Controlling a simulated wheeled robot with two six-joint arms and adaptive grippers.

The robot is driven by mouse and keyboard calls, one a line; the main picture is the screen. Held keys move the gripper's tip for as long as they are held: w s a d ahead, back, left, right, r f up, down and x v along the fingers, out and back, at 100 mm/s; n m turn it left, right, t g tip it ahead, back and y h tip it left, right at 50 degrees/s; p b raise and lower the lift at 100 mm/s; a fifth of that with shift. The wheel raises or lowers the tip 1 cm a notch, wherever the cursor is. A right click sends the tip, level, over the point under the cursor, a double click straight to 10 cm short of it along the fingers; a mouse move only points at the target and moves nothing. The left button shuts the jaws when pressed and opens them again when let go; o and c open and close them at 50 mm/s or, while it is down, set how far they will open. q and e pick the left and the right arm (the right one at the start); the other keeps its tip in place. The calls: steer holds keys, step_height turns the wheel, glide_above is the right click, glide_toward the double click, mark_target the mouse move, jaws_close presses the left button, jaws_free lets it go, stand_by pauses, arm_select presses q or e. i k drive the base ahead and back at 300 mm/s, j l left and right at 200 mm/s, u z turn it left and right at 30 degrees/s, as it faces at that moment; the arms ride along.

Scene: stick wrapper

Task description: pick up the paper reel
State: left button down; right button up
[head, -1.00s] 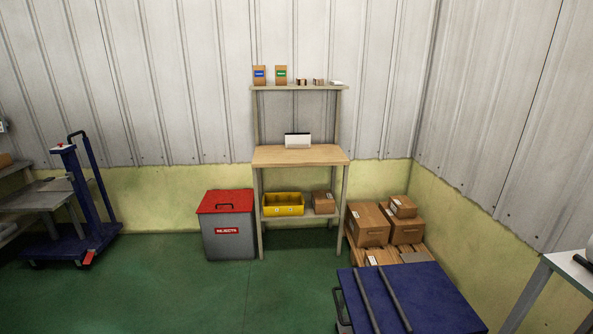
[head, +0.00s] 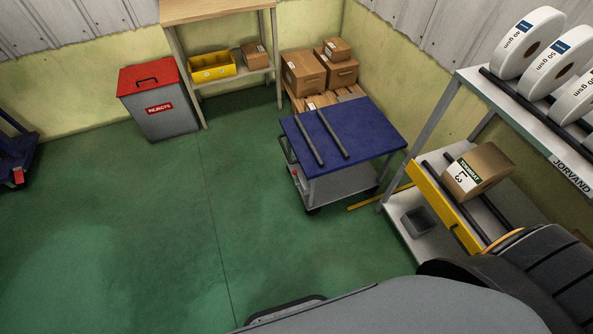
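Several white paper reels stand upright in a row on the top of a grey rack at the right of the head view. The nearest to the back (head: 528,42) and the one beside it (head: 557,66) have blue label patches and "gsm" print. A third reel (head: 577,98) is cut off by the right edge. They rest against a dark bar on the rack top (head: 540,128). Neither of my grippers is in view. Part of my own body fills the bottom right and hides the rack's near end.
A blue-topped cart (head: 365,145) with two dark bars stands left of the rack. A cardboard box (head: 478,170) sits on the rack's lower shelf. The red-lidded rejects bin (head: 160,110), a workbench and stacked boxes (head: 303,72) are at the back. Green floor (head: 120,220) is clear at left.

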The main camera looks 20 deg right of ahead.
mark_target(558, 62)
steer(key=z, duration=2.05)
